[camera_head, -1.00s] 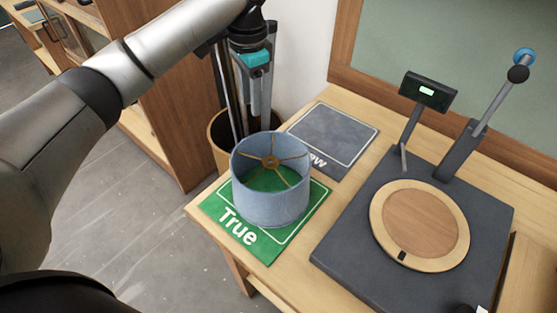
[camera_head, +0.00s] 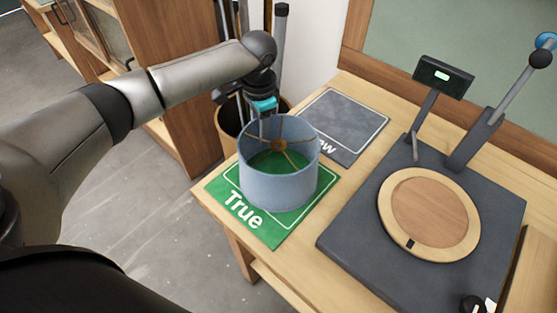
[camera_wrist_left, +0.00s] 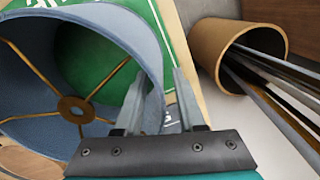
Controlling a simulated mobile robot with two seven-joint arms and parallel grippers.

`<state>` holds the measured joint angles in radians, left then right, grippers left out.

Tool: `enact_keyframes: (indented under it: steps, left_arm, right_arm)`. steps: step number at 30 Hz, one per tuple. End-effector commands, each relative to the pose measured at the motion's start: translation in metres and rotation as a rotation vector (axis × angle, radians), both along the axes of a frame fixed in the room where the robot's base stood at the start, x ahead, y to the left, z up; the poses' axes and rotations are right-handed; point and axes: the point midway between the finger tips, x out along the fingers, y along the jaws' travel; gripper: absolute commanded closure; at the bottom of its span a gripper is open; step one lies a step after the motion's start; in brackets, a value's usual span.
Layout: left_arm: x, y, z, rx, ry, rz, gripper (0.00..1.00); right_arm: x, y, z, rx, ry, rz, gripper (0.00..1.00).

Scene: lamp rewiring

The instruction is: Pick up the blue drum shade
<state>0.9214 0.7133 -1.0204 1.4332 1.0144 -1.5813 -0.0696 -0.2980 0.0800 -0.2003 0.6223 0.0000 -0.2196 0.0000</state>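The blue drum shade (camera_head: 278,180) stands upright on the green mat marked "True" (camera_head: 240,205), its open top showing a brass spoked ring. My left gripper (camera_head: 264,124) is at the shade's far rim. In the left wrist view the gripper (camera_wrist_left: 160,105) is open, with one finger inside the shade (camera_wrist_left: 85,75) and the other outside. The shade's wall passes between the fingers, with a gap showing. Part of the fingers is hidden behind the wall in the head view. My right gripper is not in view.
A round bin (camera_head: 229,132) holding long rods stands behind the shade; it also shows in the left wrist view (camera_wrist_left: 215,50). A grey mat (camera_head: 345,120) lies beyond the green one. A dark press (camera_head: 350,245) with a round wooden plate and lever stands at right.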

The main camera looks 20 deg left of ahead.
Motion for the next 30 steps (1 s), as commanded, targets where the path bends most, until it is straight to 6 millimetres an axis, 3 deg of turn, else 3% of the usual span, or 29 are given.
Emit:
enact_keyframes:
  steps: [3, 10, 20, 30]
  left_arm:
    - [0.0002, 0.0003, -0.0091, 0.001, 0.001, 0.0, 0.61]
    - [0.0003, 0.0002, -0.0093, 0.0, 0.0, -0.001, 0.62]
    - [0.0003, 0.0002, -0.009, 0.0, 0.0, -0.001, 0.99]
    - [0.0003, 0.0002, -0.0089, 0.0, 0.0, -0.001, 1.0]
  right_arm:
    - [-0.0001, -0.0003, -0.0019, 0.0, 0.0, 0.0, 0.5]
    - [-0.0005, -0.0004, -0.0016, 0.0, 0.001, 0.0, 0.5]
    - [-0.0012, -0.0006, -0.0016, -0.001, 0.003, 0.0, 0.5]
    - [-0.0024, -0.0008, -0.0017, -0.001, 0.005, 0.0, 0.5]
